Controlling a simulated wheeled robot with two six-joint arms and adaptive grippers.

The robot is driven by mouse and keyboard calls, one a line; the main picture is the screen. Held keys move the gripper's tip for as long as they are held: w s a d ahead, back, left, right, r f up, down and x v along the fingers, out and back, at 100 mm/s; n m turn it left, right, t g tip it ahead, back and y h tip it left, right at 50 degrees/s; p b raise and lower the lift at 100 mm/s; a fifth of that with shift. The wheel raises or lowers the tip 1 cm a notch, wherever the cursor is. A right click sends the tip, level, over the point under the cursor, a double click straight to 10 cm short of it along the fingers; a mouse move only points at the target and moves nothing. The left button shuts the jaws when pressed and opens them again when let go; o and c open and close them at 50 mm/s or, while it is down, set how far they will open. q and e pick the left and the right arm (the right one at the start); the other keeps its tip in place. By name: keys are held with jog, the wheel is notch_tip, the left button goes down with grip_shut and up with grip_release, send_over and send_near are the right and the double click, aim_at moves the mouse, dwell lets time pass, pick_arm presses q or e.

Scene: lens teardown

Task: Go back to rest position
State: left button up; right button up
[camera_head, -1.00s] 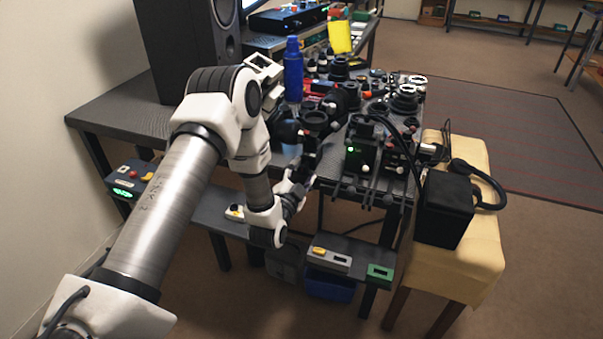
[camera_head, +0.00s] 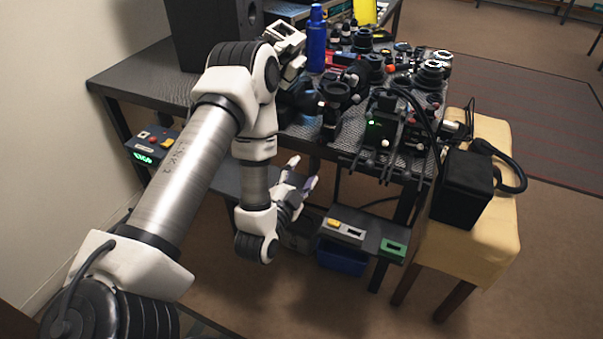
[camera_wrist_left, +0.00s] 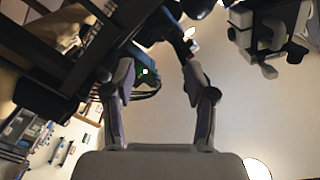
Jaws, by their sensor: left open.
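My left arm comes in from the left in the head view, bent at the elbow, with the forearm hanging down. My left gripper (camera_head: 302,172) is open and empty, below and in front of the table's near edge. In the left wrist view its two fingers (camera_wrist_left: 158,67) stand apart with nothing between them; the dark table underside and a green light show beyond. My right gripper is in neither view.
The dark table (camera_head: 140,80) holds a speaker (camera_head: 205,35), a blue bottle (camera_head: 316,42) and many black lens parts (camera_head: 432,72). A black box (camera_head: 463,190) sits on a yellow-covered stool (camera_head: 490,240). Floor is clear at right.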

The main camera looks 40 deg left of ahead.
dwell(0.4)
pick_arm(q)
jog(key=s+d+f+m+g+h+p, duration=0.2)
jog(key=s+d+g+h+p, duration=0.3)
jog(key=d+p, duration=0.45)
jog(key=s+f+n+g, duration=0.3)
jog(key=s+g, duration=0.1)
jog(key=s, duration=0.2)
jog(key=s+d+f+n+g+p, duration=0.1)
jog(key=s+f+n+g, duration=0.2)
jog(key=s, duration=0.4)
jog(key=s+f+n+g+y, duration=0.1)
jog(key=s+f+n+g, duration=0.2)
jog(key=s+g, duration=0.2)
jog(key=shift+s+d+f+g, duration=0.15)
jog(key=shift+s+d+g, duration=0.15)
jog(key=shift+s, duration=0.75)
